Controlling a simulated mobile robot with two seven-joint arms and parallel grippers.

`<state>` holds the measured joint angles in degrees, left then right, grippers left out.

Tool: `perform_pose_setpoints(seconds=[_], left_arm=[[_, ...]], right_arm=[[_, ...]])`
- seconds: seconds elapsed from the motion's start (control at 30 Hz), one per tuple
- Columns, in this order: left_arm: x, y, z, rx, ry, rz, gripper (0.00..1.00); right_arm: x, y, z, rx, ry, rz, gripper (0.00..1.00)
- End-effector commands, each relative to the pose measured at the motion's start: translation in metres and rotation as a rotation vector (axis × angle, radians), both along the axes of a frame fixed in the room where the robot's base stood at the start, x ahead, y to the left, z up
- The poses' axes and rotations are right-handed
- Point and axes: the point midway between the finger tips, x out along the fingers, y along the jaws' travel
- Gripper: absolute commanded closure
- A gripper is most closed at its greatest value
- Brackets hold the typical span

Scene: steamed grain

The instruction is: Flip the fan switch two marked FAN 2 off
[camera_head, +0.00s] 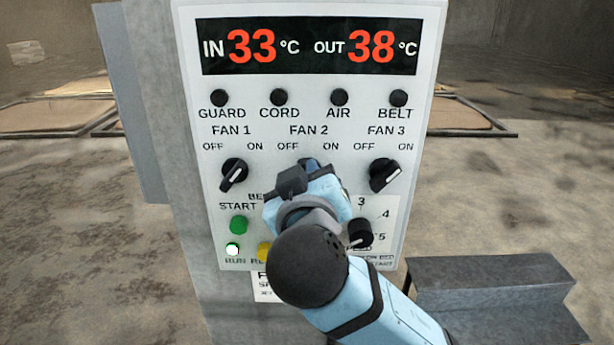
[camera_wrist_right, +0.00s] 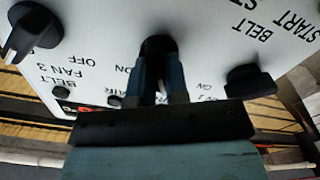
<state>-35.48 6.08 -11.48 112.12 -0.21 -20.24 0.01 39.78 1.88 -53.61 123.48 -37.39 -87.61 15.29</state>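The FAN 2 switch is a black rotary knob on the white panel (camera_head: 425,60), between the FAN 1 switch (camera_head: 234,173) and the FAN 3 switch (camera_head: 384,174). My right gripper (camera_head: 306,172) covers most of it in the head view. In the right wrist view, the two narrow fingers (camera_wrist_right: 160,68) reach the FAN 2 knob (camera_wrist_right: 157,45) and close on it, with a small gap between them. Its pointer is hidden, so I cannot tell its setting. My left gripper is not in view.
A green START button (camera_head: 239,224), a lit RUN lamp (camera_head: 232,249), a partly covered yellow button (camera_head: 265,252) and a black dial (camera_head: 360,232) lie below. Several black indicators run above the switches. A grey metal ledge (camera_head: 490,290) sits at lower right.

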Motion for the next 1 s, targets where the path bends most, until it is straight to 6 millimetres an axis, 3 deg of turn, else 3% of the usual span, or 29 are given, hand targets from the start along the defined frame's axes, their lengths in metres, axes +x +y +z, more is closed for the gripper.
perform_pose_setpoints(seconds=[0.2,0.53,0.8,0.83,0.93,1.0], left_arm=[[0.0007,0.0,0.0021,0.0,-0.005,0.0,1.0],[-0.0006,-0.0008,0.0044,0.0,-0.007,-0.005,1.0],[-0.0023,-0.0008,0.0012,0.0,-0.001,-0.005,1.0],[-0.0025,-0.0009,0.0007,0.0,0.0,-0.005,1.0],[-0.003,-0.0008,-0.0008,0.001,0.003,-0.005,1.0],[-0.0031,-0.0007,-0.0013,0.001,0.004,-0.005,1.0]], right_arm=[[-0.0003,0.0004,-0.0007,-0.016,0.001,0.0,1.0],[-0.0002,0.001,-0.0012,-0.213,0.003,0.001,1.0],[-0.0001,0.001,-0.0016,-0.222,0.002,0.0,1.0],[-0.0001,0.001,-0.0016,-0.222,0.002,0.0,0.83],[-0.0001,0.0009,-0.0015,-0.221,0.002,0.0,0.6],[-0.0001,0.0009,-0.0014,-0.221,0.002,0.0,0.6]])
